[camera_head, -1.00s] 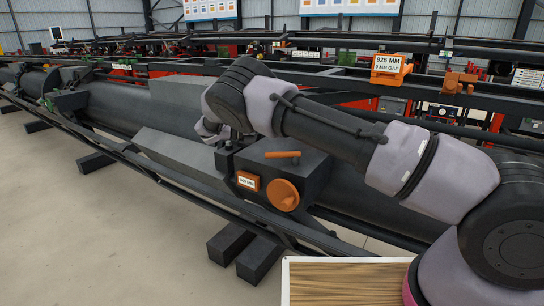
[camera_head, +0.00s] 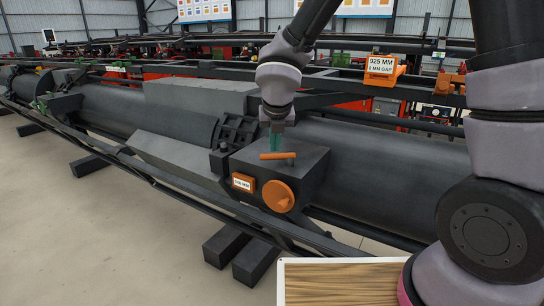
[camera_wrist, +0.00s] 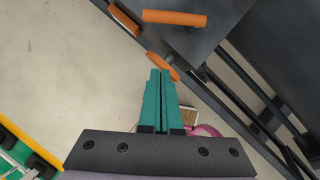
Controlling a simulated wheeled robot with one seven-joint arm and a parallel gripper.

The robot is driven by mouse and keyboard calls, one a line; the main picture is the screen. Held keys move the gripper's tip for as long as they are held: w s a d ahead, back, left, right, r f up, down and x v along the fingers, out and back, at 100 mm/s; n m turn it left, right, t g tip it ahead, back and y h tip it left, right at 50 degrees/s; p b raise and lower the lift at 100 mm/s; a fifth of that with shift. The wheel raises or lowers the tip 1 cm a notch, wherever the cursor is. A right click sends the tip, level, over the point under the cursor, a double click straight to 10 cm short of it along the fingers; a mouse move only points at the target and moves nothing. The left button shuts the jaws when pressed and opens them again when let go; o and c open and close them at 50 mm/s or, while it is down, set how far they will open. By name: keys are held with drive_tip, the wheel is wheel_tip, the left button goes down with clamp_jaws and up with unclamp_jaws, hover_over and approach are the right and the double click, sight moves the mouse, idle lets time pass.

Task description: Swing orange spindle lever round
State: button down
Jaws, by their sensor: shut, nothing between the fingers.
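The orange lever (camera_head: 272,155) is a short bar lying across the top of a dark grey box (camera_head: 312,180) on the cage machine. It also shows in the wrist view (camera_wrist: 175,18), near the top edge. A round orange knob (camera_head: 279,197) sits on the box's front face; the wrist view shows it edge-on (camera_wrist: 165,66). My gripper (camera_head: 276,148), with teal fingers, points down just above or behind the lever in the head view. Its fingers (camera_wrist: 160,72) are shut together and empty.
An orange-framed label plate (camera_head: 243,182) is on the box front, left of the knob. A large grey cylinder (camera_head: 380,170) runs behind the box. Dark rails (camera_head: 150,170) run along the front. A wooden-topped table (camera_head: 340,284) is nearest me. The floor at left is clear.

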sight(268, 156)
drive_tip(key=x, duration=0.9)
drive_tip(key=shift+f, duration=0.3)
drive_tip(key=w, duration=0.3)
drive_tip(key=shift+w+a+r, duration=0.1)
drive_tip(key=shift+a+r, duration=0.05)
drive_tip(key=shift+w+a+r, duration=0.1)
drive_tip(key=shift+w+r, duration=0.05)
drive_tip(key=shift+w, duration=0.4)
drive_tip(key=shift+w+a+m+h, duration=0.3)
drive_tip(key=shift+w+m, duration=0.1)
drive_tip(key=shift+m, duration=0.3)
drive_tip(key=shift+w+a+m+h, duration=0.3)
drive_tip(key=shift+w+m+h, duration=0.3)
drive_tip(key=shift+m, duration=0.6)
drive_tip(key=shift+w+a+m+g+h, duration=0.1)
drive_tip(key=shift+w+m+g+h, duration=0.2)
drive_tip(key=shift+w+m, duration=0.5)
drive_tip(key=shift+w+m+g+h, duration=0.1)
drive_tip(key=shift+w+m+h, duration=0.35)
drive_tip(key=shift+m, duration=0.65)
drive_tip(key=shift+w, duration=0.1)
